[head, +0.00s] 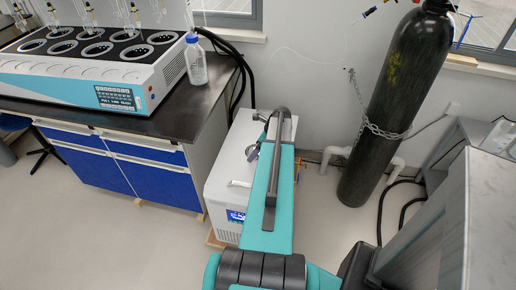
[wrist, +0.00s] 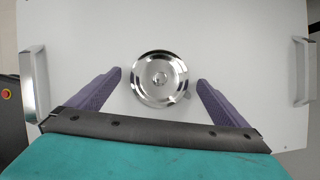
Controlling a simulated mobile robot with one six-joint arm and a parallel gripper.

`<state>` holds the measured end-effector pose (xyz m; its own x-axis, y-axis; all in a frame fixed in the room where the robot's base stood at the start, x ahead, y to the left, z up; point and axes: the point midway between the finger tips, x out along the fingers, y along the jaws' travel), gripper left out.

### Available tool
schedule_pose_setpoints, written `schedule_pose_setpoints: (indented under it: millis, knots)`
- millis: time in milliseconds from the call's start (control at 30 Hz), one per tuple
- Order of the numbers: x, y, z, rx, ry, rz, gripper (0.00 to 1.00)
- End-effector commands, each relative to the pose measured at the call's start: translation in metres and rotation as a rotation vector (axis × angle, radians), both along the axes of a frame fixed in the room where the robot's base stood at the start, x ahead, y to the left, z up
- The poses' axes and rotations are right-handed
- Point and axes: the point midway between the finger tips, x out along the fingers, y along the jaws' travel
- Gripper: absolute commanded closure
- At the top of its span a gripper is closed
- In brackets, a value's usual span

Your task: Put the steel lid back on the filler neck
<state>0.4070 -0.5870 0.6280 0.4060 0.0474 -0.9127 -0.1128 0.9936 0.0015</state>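A round, shiny steel piece (wrist: 160,79) with a small raised centre, which looks like the lid, is in the middle of the wrist view, over the white top of a box-shaped unit. I cannot tell whether it is held up, lies on the top or sits on the filler neck; no separate neck shows. My gripper (wrist: 160,84) is open, with one purple finger on each side of the steel piece and a gap on both sides. In the head view my arm hides most of this spot.
The white unit (head: 225,190) has a handle (wrist: 33,84) on the left and another (wrist: 302,71) on the right. A bench (head: 185,117) with a bottle (head: 195,62) stands left of it. A chained dark gas cylinder (head: 398,95) stands to the right.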

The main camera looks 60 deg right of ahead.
Motion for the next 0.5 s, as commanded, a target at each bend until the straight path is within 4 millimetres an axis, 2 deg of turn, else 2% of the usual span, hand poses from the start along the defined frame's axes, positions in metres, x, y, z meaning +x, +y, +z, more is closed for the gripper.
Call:
schedule_pose_setpoints:
  millis: [267,500]
  knots:
    - [-0.002,0.000,0.003,-0.001,0.000,0.000,0.02]
    - [-0.009,-0.001,0.019,-0.002,0.000,-0.001,0.02]
